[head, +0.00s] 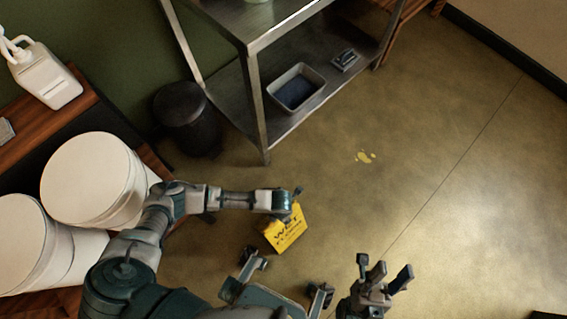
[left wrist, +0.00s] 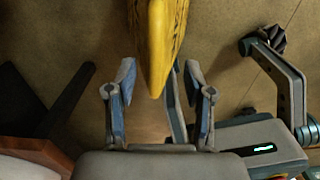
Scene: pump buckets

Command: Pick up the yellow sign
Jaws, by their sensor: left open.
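The yellow sign (head: 286,232), with dark "WET" lettering, stands on the floor below the end of my left arm in the head view. In the left wrist view, the yellow sign (left wrist: 160,38) comes down from the top edge, with its narrow end between the two fingers. My left gripper (left wrist: 160,76) is open, with a finger on each side of the sign and a visible gap at the left. In the head view my left gripper (head: 293,195) is at the sign's top and partly hides it. My right gripper (head: 384,273) is open and empty to the right.
A metal shelf (head: 257,100) holding a grey bin (head: 297,88) stands behind. A black trash can (head: 187,118) and white buckets (head: 88,178) are at the left. The floor at the right is clear.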

